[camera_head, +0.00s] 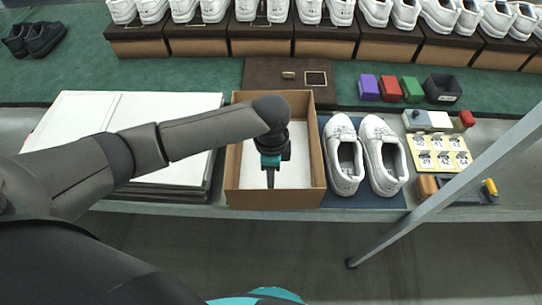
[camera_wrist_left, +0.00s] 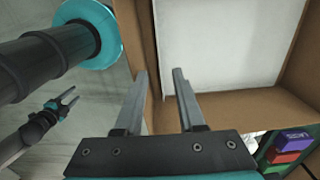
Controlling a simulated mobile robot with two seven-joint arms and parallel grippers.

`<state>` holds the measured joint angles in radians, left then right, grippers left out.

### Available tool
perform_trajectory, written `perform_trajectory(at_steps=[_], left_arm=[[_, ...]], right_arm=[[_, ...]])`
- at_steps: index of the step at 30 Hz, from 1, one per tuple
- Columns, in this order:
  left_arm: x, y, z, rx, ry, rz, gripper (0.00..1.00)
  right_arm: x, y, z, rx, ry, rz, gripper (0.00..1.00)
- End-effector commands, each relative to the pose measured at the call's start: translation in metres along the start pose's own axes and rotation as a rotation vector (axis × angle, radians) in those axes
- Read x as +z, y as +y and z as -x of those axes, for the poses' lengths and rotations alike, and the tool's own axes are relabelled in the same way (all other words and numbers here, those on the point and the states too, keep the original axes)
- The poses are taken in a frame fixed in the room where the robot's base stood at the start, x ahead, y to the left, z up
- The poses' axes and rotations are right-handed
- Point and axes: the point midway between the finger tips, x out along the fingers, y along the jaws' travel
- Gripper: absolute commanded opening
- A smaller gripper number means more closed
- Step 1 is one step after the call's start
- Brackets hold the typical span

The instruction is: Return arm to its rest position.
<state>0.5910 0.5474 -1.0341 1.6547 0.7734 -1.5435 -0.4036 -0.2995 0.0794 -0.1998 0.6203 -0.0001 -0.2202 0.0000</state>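My left arm reaches across from the left in the head view. Its gripper (camera_head: 270,178) points down over the open cardboard box (camera_head: 232,185), and no object shows in it. In the left wrist view the left gripper (camera_wrist_left: 160,76) has its two fingers apart with nothing between them, above the box's near wall (camera_wrist_left: 160,108). My right gripper (camera_wrist_left: 73,97) shows small at the lower left of the left wrist view, its fingers apart and empty. The right arm is not in the head view.
White paper (camera_head: 297,165) lines the box. A pair of white shoes (camera_head: 386,160) stands on a blue mat to its right. Stacked white sheets (camera_head: 80,125) lie left, under my arm. Boxes with white shoes (camera_head: 262,40) line the back. A grey post (camera_head: 455,188) crosses at right.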

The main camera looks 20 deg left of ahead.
Motion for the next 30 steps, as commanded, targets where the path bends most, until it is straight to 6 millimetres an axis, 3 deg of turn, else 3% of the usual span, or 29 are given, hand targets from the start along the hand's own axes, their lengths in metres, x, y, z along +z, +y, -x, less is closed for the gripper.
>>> perform_trajectory(at_steps=[3, 10, 22, 30], left_arm=[[0.0, -0.001, 0.027, -0.004, 0.002, -0.001, 0.39], [0.0, 0.0, 0.051, -0.001, 0.0, 0.0, 0.39], [-0.004, 0.005, 0.052, 0.001, 0.013, 0.003, 0.39], [-0.041, 0.052, 0.046, -0.006, 0.177, 0.108, 0.39]], right_arm=[[-0.001, 0.0, 0.007, 0.0, 0.0, 0.0, 0.5], [-0.001, 0.0, 0.011, 0.0, 0.0, 0.0, 0.5], [-0.001, 0.0, 0.011, 0.0, 0.0, 0.0, 0.5], [-0.001, 0.0, 0.011, 0.0, 0.0, 0.0, 0.5]])
